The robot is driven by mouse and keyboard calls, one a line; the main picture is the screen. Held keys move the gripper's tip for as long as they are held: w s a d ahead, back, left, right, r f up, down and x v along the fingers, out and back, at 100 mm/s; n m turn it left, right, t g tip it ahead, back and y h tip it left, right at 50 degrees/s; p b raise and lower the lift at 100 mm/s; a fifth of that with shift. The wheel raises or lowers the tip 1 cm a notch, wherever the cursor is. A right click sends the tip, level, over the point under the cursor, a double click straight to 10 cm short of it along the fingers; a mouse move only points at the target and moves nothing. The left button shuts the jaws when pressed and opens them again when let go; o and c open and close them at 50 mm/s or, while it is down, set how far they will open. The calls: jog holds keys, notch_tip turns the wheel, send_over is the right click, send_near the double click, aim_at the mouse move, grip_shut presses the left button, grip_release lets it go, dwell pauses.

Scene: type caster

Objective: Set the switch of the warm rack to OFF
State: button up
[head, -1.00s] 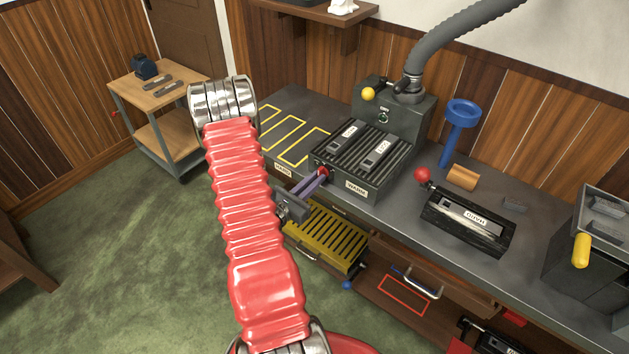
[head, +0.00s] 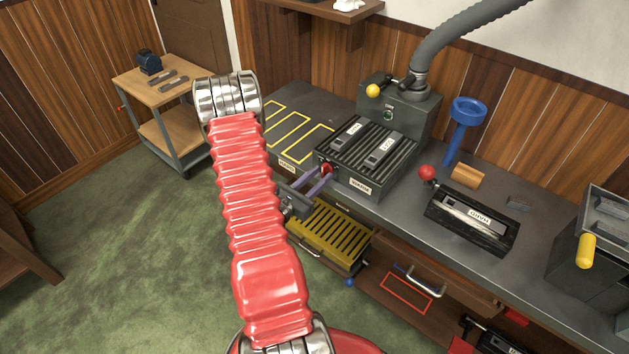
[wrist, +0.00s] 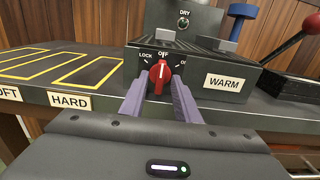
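The warm rack (head: 365,160) is a dark ribbed box on the bench, with a WARM label on its front. Its red switch knob (wrist: 160,76) is on the front face, below the marks LOCK, OFF and ON. The knob's white pointer line is roughly upright, towards OFF. My gripper (wrist: 159,88) is in front of the knob, its purple fingers on either side of it. Narrow gaps seem to show between fingers and knob, so it looks open. In the head view my gripper (head: 322,178) is partly hidden behind my red arm.
Two grey slabs (head: 385,150) lie on the rack. Yellow-outlined bays (head: 300,142) are to its left. A black HARD box (head: 470,222) with a red ball lever and a blue funnel stand (head: 461,130) are to its right. A yellow slatted rack (head: 330,232) sits below.

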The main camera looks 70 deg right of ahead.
jog(key=shift+a, duration=0.15)
jog(key=v, duration=1.3)
jog(key=shift+w+a, duration=0.15)
jog(key=shift+a, duration=0.05)
jog(key=shift+f, duration=0.1)
dwell(0.4)
